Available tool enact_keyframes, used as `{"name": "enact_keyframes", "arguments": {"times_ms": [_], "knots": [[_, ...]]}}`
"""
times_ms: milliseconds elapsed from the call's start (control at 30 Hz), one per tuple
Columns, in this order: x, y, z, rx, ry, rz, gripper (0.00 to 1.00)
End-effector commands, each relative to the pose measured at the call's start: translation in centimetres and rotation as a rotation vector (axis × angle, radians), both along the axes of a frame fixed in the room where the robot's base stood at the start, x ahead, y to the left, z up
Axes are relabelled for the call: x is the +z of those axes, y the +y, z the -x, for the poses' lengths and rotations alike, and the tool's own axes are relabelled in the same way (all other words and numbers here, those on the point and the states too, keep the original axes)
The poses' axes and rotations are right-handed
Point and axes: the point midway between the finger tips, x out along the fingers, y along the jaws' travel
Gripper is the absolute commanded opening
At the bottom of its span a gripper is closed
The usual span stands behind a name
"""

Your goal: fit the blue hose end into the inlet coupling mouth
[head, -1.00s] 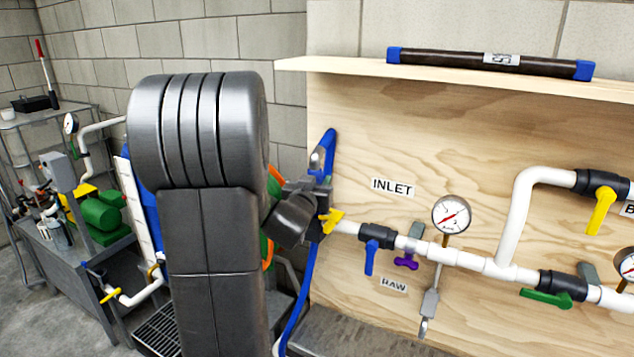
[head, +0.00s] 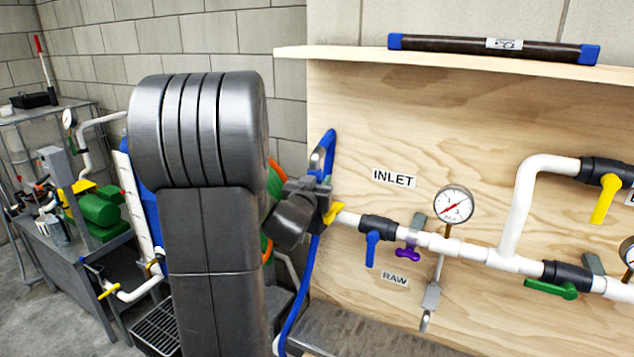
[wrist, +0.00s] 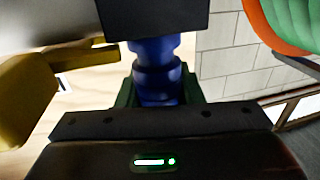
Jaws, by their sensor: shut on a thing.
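In the wrist view the blue hose end (wrist: 158,82) is between the fingers of my gripper (wrist: 156,98), which is shut on it. A dark block covers its far part. In the head view the blue hose (head: 310,270) hangs down from my gripper (head: 318,190) and also loops above it. The inlet coupling is at the left end of the white pipe (head: 347,218), with a yellow lever (head: 333,212) just beside my gripper. A yellow part (wrist: 25,95) fills the left of the wrist view. The coupling mouth is hidden, so I cannot tell whether the hose end touches it.
The plywood panel (head: 400,130) carries the INLET label (head: 394,178), a gauge (head: 454,204), a blue-handled valve (head: 373,245) and a purple lever (head: 408,254). A shelf (head: 350,58) above holds a dark tube (head: 490,47). A green and orange reel (wrist: 290,25) is close at the right.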

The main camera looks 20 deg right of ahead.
Motion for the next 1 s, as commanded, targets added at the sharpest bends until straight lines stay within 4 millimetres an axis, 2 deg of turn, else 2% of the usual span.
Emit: {"name": "enact_keyframes", "arguments": {"times_ms": [400,433,533,867,1000], "knots": [[-1.1,0.0,0.0,0.0,-0.001,0.001,0.07],[-1.0,0.0,0.0,0.0,-0.001,0.001,0.39],[-1.0,0.0,0.0,0.0,-0.001,0.001,0.59],[-1.0,0.1,0.1,0.0,0.0,0.0,0.59],[-1.0,0.9,1.1,0.002,-0.001,0.001,0.59]]}}
